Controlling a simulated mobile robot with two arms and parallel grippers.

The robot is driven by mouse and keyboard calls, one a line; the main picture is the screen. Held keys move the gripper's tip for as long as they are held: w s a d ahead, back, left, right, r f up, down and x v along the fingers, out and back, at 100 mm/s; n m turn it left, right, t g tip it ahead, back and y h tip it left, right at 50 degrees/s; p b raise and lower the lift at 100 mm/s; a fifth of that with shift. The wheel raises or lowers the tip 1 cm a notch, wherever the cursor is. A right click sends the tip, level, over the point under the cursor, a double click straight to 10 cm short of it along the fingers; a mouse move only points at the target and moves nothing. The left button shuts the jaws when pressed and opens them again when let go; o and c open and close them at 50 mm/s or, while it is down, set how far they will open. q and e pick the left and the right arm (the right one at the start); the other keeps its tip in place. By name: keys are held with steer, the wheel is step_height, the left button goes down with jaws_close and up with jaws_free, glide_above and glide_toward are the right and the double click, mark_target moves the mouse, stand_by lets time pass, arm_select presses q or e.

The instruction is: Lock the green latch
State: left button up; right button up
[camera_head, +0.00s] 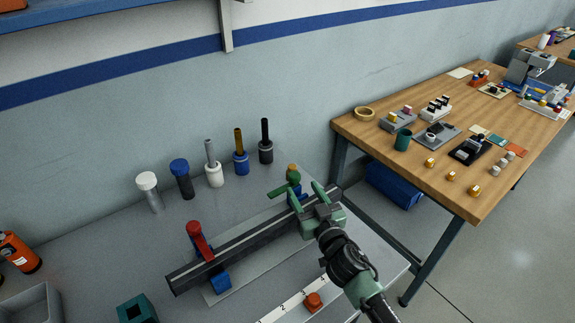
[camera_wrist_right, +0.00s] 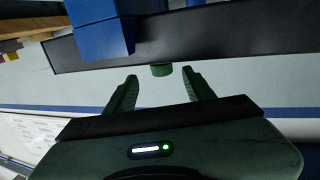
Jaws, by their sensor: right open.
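The green latch (camera_head: 293,178) stands at the far right end of a dark rail (camera_head: 245,243), with an orange piece on top. My right gripper (camera_head: 295,191) is open at that end of the rail, its green fingers on either side of the latch area. Whether they touch it cannot be told. In the right wrist view a small green round part (camera_wrist_right: 161,70) shows between the spread fingertips, at the edge of the dark rail. My left gripper is not in view.
A red latch (camera_head: 198,240) with a blue base stands on the rail's near part. Several capped posts (camera_head: 213,165) line the back of the grey table. A wooden table (camera_head: 460,190) with small objects stands at right.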

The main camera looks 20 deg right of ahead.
mark_target(297, 180)
steer(key=shift+w+a+r, duration=0.1)
steer(key=shift+w+a, duration=0.05)
steer(key=shift+w, duration=0.4)
steer(key=shift+w+r, duration=0.25)
steer(key=shift+w+a+r, duration=0.1)
steer(key=shift+w+r, duration=0.05)
steer(key=shift+w, duration=0.9)
steer(key=w, duration=0.2)
steer(key=shift+w+a+f, duration=0.15)
steer(key=shift+w+f, duration=0.1)
steer(key=shift+w, duration=0.35)
steer(key=c, duration=1.1)
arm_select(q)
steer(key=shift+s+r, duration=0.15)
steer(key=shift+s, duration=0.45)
arm_select(e)
jaws_close()
